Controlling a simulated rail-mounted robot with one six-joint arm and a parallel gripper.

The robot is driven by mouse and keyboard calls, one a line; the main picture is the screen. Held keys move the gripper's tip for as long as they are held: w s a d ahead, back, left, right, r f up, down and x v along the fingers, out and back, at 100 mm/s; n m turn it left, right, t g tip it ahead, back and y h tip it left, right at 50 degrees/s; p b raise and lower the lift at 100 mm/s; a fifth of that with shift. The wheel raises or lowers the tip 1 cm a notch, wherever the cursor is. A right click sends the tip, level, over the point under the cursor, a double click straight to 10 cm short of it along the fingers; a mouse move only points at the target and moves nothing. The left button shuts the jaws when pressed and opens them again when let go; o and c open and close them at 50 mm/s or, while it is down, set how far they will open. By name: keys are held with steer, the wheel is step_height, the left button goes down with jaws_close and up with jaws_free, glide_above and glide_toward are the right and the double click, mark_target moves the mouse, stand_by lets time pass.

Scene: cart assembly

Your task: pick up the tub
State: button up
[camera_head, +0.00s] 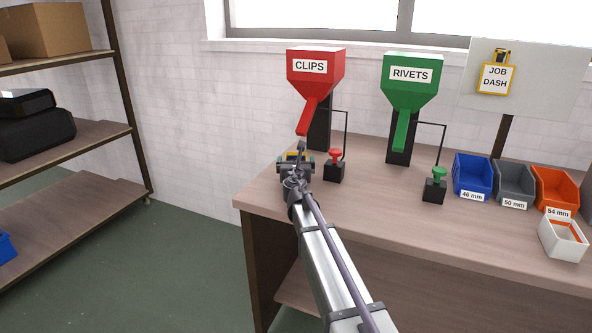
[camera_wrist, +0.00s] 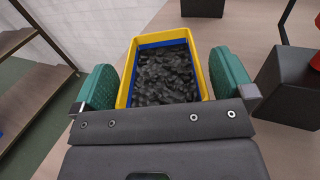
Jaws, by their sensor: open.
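The tub (camera_wrist: 203,70) is a yellow, open-topped box with a blue band inside, filled with small dark pieces. In the wrist view it lies between the two green finger pads of my gripper (camera_wrist: 163,80). The gripper is open, with one finger on each side of the tub; I cannot tell whether the pads touch its walls. In the head view my gripper (camera_head: 296,165) is over the bench's left end, below the red clips hopper (camera_head: 315,70), and hides most of the tub, with only a bit of yellow showing.
A red-knobbed black box (camera_head: 334,171) stands just right of the gripper. The green rivets hopper (camera_head: 412,80) and its green-knobbed box (camera_head: 434,190) are farther right. Blue (camera_head: 472,177), grey and orange bins and a white tub (camera_head: 563,240) line the bench's right. Shelves (camera_head: 75,145) stand at left.

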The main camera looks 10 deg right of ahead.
steer(key=c, duration=0.9)
